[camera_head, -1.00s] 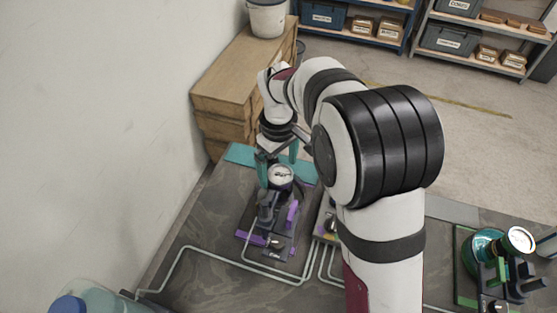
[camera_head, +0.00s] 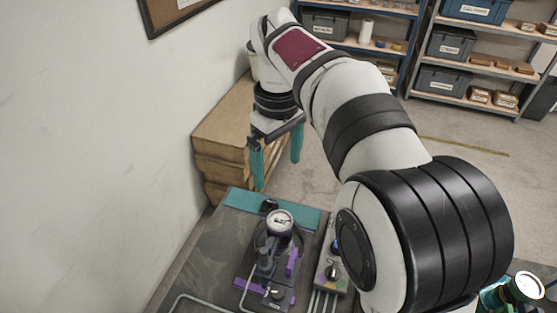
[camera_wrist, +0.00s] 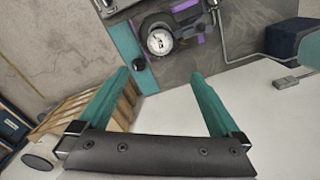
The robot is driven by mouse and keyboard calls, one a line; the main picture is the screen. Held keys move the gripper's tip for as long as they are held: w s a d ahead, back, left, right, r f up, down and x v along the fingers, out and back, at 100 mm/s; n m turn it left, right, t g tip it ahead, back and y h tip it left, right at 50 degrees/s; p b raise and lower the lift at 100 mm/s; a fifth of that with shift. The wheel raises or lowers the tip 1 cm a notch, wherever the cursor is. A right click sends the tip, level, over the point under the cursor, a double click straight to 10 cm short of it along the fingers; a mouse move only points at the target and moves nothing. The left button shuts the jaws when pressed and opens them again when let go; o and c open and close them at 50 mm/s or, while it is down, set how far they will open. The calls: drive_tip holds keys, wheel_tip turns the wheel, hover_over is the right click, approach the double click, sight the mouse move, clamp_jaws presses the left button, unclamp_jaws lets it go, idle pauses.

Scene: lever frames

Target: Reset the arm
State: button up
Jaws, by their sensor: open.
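My gripper (camera_head: 277,168) has two teal fingers and is open and empty in the head view. It hangs above the far end of the table, apart from the device there. In the wrist view my gripper (camera_wrist: 160,75) also shows wide apart with nothing between the fingers. The device with a round dial gauge (camera_head: 280,221) and purple parts stands on the dark table (camera_head: 205,255) below it. The gauge also shows in the wrist view (camera_wrist: 160,41), beyond the fingertips.
A teal strip (camera_head: 240,199) with a black knob lies along the table's far edge. A control box (camera_head: 332,272) stands right of the device. A second gauge (camera_head: 527,286) is at the lower right.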

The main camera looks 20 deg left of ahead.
drive_tip(key=s+d+f+m+y, duration=0.1)
drive_tip(key=s+d+f+m, duration=0.1)
drive_tip(key=s+d+m, duration=1.2)
drive_tip(key=s+d+f+m, duration=0.4)
drive_tip(key=s+d+f, duration=0.1)
drive_tip(key=s, duration=0.4)
drive_tip(key=shift+s+d+f+y, duration=0.2)
drive_tip(key=shift+d+y, duration=0.2)
drive_tip(key=shift+d, duration=0.15)
